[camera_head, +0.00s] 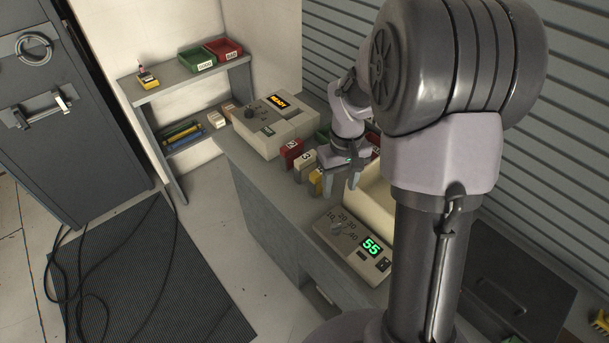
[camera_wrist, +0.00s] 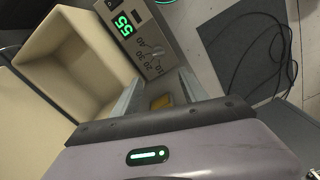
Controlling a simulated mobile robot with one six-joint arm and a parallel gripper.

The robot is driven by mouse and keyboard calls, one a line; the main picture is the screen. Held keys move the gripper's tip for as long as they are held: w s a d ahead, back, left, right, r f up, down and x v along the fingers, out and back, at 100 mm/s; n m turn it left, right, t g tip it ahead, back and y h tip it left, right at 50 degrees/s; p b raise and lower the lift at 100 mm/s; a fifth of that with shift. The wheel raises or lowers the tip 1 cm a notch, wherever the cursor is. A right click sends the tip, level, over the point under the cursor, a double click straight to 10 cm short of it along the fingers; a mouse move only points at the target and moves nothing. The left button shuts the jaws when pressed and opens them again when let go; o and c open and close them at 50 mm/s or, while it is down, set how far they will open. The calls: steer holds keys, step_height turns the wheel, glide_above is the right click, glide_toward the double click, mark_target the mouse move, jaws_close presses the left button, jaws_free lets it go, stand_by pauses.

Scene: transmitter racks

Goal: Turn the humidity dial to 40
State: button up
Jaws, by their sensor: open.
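The humidity dial (camera_head: 337,228) is a small grey knob on a beige control box (camera_head: 356,250) at the bench's near end. Numbers such as 10, 20, 30 and 40 ring it, and the green display (camera_head: 371,247) reads 55. In the wrist view the dial (camera_wrist: 157,51) lies beyond my fingers, beside the display (camera_wrist: 124,25). I cannot tell exactly which number its pointer faces. My gripper (camera_head: 340,186) is open and empty, pointing down behind the box, apart from the dial. The wrist view also shows its spread fingers (camera_wrist: 160,92).
A cream open bin (camera_head: 373,200) stands close beside my gripper. Red (camera_head: 291,153), beige (camera_head: 305,165) and yellow (camera_head: 316,183) numbered blocks stand along the bench edge. A larger instrument (camera_head: 275,124) with an orange display sits farther back. Black cables (camera_head: 85,262) lie on the floor mat.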

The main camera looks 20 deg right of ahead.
mark_target(336, 225)
steer(key=f+b, duration=0.1)
steer(key=f, duration=0.4)
steer(key=f+b, duration=0.1)
steer(key=f, duration=0.4)
steer(key=s+f+b, duration=0.1)
steer(key=f+b, duration=0.1)
steer(key=f, duration=0.3)
steer(key=shift+d+f, duration=0.1)
steer(key=shift+f, duration=0.8)
jaws_close()
